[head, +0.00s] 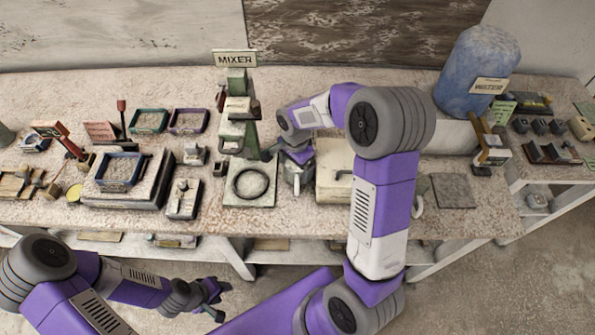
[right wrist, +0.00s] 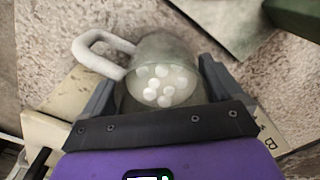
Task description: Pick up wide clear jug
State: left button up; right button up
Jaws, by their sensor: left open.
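The wide clear jug (right wrist: 163,92) is a see-through vessel with a thick looped handle on its left in the right wrist view. Several white balls (right wrist: 158,84) show inside it. My right gripper (right wrist: 162,85) has one finger on each side of the jug, very close to its walls; I cannot tell if they press on it. In the head view the jug (head: 296,178) stands upright at the bench, partly hidden under my right gripper (head: 297,158). My left gripper (head: 213,297) is open and empty, low in front of the bench.
The green mixer stand (head: 237,120) is just left of the jug, with a ring on a plate (head: 250,183) before it. A pale box (head: 334,172) is close on the right. A blue water barrel (head: 478,72) stands back right. Trays (head: 120,170) crowd the left side.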

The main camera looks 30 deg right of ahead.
jog(key=c, duration=0.5)
jog(key=shift+c, duration=0.2)
jog(key=shift+r, duration=0.15)
